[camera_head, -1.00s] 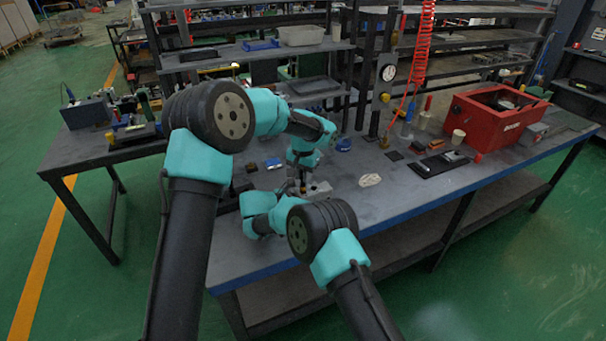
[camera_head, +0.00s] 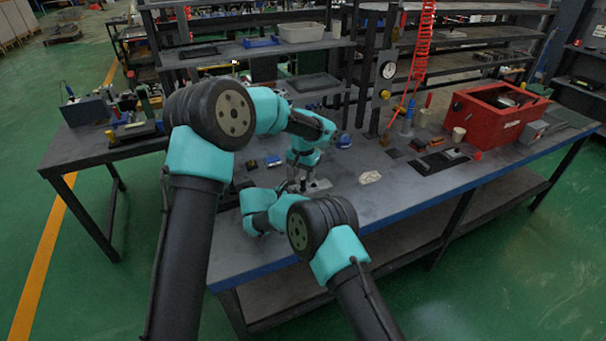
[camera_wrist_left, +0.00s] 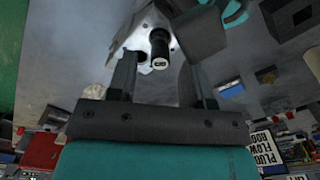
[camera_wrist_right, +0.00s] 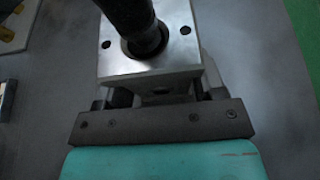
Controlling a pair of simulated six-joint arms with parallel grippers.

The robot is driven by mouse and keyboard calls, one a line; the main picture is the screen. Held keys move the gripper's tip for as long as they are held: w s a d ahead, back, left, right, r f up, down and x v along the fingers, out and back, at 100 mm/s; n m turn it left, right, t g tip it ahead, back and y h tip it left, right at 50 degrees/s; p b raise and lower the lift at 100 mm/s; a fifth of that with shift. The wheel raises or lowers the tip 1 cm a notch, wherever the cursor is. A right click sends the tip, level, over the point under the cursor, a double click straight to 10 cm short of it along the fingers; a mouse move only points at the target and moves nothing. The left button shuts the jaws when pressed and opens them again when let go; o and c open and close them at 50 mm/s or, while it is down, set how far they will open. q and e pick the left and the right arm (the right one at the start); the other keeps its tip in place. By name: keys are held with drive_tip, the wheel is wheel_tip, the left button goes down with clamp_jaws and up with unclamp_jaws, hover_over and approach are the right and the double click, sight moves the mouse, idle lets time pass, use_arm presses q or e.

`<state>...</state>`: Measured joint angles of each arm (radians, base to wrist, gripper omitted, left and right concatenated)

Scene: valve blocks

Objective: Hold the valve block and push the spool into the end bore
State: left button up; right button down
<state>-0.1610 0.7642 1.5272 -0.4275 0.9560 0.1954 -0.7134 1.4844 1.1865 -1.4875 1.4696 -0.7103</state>
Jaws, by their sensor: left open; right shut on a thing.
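The silver valve block (camera_wrist_right: 175,55) fills the upper middle of the right wrist view, with small holes at its corners. My right gripper (camera_wrist_right: 160,94) is shut on it. The dark cylindrical spool (camera_wrist_right: 140,22) stands in the round bore of the block's end face and sticks out. How deep it sits cannot be told. In the left wrist view the spool (camera_wrist_left: 160,45) points toward the camera from the block (camera_wrist_left: 139,28). My left gripper (camera_wrist_left: 158,68) is open, its two fingers on either side of the spool, without clear contact. In the head view the left gripper (camera_head: 298,181) is small above the bench.
A pale crumpled thing (camera_head: 370,177) lies right of the grippers. A blue-and-dark item (camera_head: 272,160) lies behind them. Further right are a dark tray (camera_head: 438,162) and a red toolbox (camera_head: 497,112). The bench (camera_head: 400,205) is bare toward its front edge.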

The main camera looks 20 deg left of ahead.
use_arm(q)
wheel_tip(320, 180, up, 13)
idle(0.6)
idle(0.3)
use_arm(e)
drive_tip(key=shift+c, duration=0.6)
unclamp_jaws()
drive_tip(key=shift+a, duration=0.1)
drive_tip(key=v, duration=1.2)
